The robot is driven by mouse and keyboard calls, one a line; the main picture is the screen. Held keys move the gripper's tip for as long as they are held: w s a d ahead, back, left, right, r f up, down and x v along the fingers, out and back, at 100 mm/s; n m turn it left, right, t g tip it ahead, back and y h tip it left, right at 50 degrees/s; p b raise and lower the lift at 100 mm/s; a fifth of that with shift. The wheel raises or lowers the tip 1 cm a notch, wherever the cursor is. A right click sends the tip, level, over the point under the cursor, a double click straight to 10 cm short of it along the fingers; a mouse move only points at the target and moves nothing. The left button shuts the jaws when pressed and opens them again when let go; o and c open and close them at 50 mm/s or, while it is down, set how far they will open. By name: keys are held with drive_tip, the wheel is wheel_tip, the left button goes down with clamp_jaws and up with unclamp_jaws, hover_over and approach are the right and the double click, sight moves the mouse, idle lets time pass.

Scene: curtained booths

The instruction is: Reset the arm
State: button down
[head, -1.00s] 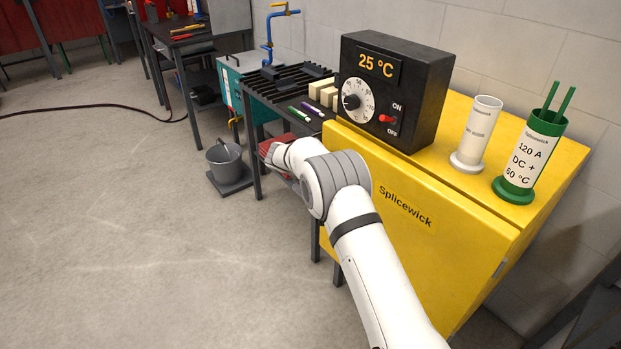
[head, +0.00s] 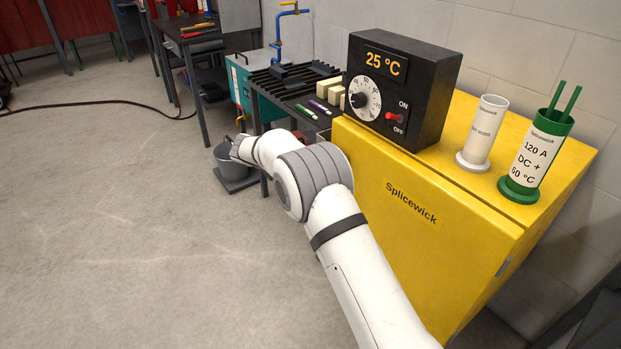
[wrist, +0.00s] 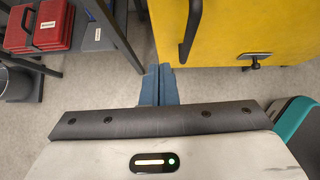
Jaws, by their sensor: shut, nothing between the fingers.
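My arm (head: 345,250) reaches forward and to the left in the head view, beside the front of the yellow cabinet (head: 400,215). Its far end is in front of the grey bucket, and the fingers cannot be made out there. In the wrist view my gripper (wrist: 160,72) points toward the floor and the cabinet's lower edge. Its two blue-grey fingers are together with nothing between them. They are apart from the yellow cabinet, which also shows in the wrist view (wrist: 225,30).
A black control box (head: 400,95) reading 25 °C, a white canister (head: 482,135) and a green rod holder (head: 535,155) stand on the cabinet. A slatted table (head: 262,110) and grey bucket (head: 228,170) are beyond. A red case (wrist: 40,25) is left. Floor at left is open.

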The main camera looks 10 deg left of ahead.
drive_tip(key=w+d+r+n+t+y+p, duration=0.1)
drive_tip(key=w+d+r+n+t, duration=0.15)
drive_tip(key=r, duration=0.45)
drive_tip(key=w+d+r+n+t+y+p, duration=0.1)
drive_tip(key=d+r+n, duration=0.1)
drive_tip(key=r+n, duration=0.3)
drive_tip(key=w+d+r+n+t+y+p, duration=0.1)
drive_tip(key=d+r+n+t, duration=0.1)
drive_tip(key=r, duration=0.6)
drive_tip(key=s+d+r+n+t+y+p, duration=0.1)
drive_tip(key=s+d+r+n+y, duration=0.1)
drive_tip(key=r+n, duration=0.3)
drive_tip(key=s+d+r+n+t+y+p, duration=0.1)
drive_tip(key=s+d+r+n+y, duration=0.15)
drive_tip(key=r+n, duration=0.3)
drive_tip(key=s+d+f+n+g+p, duration=0.1)
drive_tip(key=s+d+f+n+g, duration=0.1)
drive_tip(key=s+d+n, duration=0.5)
drive_tip(key=s+d+f+n+g+h+p, duration=0.1)
drive_tip(key=s+d+n+g, duration=0.4)
drive_tip(key=s, duration=1.5)
drive_tip(key=s+d+f+n+g+p, duration=0.2)
drive_tip(key=s+d+f+n+g, duration=0.1)
drive_tip(key=s+d+n, duration=0.6)
drive_tip(key=s+n+g, duration=0.1)
drive_tip(key=s+n, duration=0.2)
drive_tip(key=s, duration=0.2)
drive_tip(key=shift+f+n+p, duration=0.25)
drive_tip(key=shift+n+p, duration=0.1)
drive_tip(key=shift+n, duration=0.05)
